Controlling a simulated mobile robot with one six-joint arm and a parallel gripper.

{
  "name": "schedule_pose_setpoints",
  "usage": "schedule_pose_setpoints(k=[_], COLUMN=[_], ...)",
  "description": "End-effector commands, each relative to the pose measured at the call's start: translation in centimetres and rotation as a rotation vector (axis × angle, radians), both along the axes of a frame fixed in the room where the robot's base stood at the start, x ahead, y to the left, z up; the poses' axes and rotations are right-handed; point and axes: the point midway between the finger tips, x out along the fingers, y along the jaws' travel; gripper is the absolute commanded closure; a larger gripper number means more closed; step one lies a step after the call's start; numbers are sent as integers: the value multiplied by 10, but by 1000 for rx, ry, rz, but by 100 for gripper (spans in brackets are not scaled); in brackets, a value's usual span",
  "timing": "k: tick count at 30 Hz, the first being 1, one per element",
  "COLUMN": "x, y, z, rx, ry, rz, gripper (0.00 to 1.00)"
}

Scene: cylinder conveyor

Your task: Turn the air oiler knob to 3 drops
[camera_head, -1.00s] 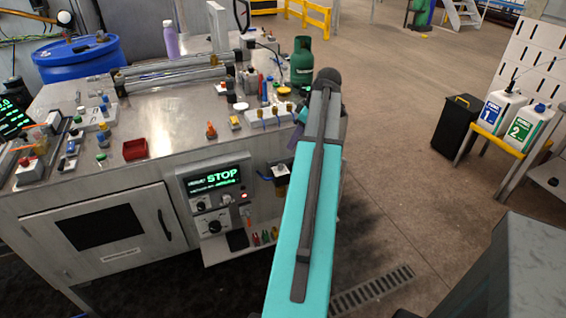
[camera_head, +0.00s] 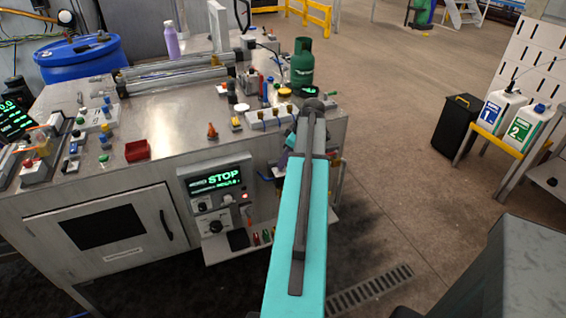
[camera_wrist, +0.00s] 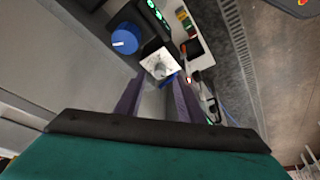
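In the wrist view a blue round knob-like part (camera_wrist: 125,39) with a small white mark sits ahead and left of my gripper. A white square plate (camera_wrist: 160,64) with dark markings lies straight ahead, just beyond the fingertips. I cannot tell for sure which part is the air oiler knob, and no drop setting is readable. My gripper (camera_wrist: 158,80) has its two purple fingers apart, with nothing seen held between them. In the head view my arm hides most of the fittings right of the STOP panel; a bit of blue bracket (camera_head: 265,176) shows beside it.
The control panel with the green STOP display (camera_head: 215,180) is on the cabinet front, left of my arm.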

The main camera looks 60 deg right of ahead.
Motion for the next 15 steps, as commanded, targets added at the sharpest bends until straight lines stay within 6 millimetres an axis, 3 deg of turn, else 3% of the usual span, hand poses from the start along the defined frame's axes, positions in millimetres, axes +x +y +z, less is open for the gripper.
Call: schedule_pose_setpoints(k=[6,15], x=[8,11], y=[1,1], z=[-19,-28], rx=[1,-1], ry=[0,0], rz=[0,-1], gripper=[65,65])
